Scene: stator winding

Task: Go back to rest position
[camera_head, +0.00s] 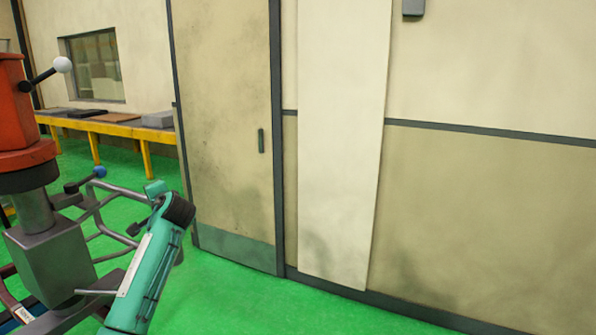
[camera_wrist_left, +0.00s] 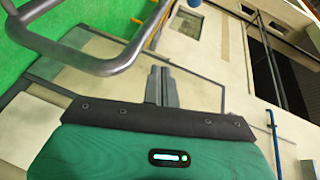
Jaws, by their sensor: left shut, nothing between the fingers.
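My left gripper (camera_wrist_left: 161,70) shows in the left wrist view as two grey fingers pressed together beyond a dark plate and green housing. It is shut and holds nothing. In the head view, a teal arm link with a black end stands at the lower left; I cannot make out the gripper's fingers there. My right gripper is in neither view.
A red and grey machine (camera_head: 52,255) with bent metal bars (camera_head: 95,205) stands at the left, close to the teal link. A bar (camera_wrist_left: 85,62) crosses the wrist view's upper left. A yellow bench (camera_head: 125,130) and door (camera_head: 228,120) are behind. Green floor (camera_head: 235,305) is clear at right.

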